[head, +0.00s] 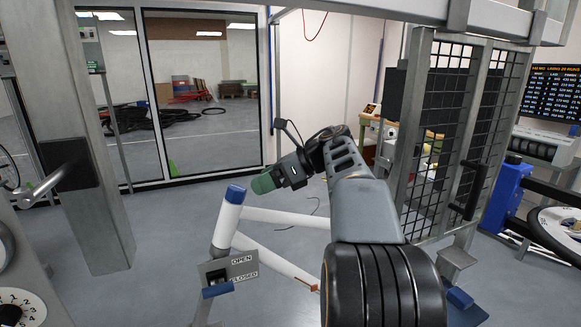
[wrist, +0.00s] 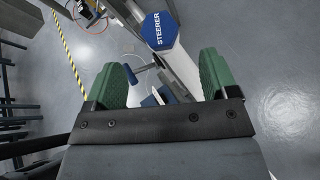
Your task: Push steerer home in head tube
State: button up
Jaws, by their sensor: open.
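The steerer shows as a blue top end (head: 236,194) on the upper end of the white head tube (head: 227,222) in the head view. My gripper (head: 263,184) is close to the right of the blue end in the head view. In the wrist view my gripper (wrist: 163,63) is open, with two green fingers wide apart and nothing between them. How far the steerer sits inside the tube cannot be told.
White frame tubes (head: 285,217) run right from the head tube. An OPEN/CLOSED plate (head: 243,261) with a blue-ended lever (head: 217,290) is below it. A mesh gate (head: 440,140) stands right, a grey post (head: 85,140) left. Floor between is largely clear.

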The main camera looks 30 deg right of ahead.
jog(key=v, duration=0.7)
jog(key=shift+s+d+r+p, duration=0.15)
jog(key=shift+d+r+p, duration=0.05)
jog(key=shift+d+p, duration=0.1)
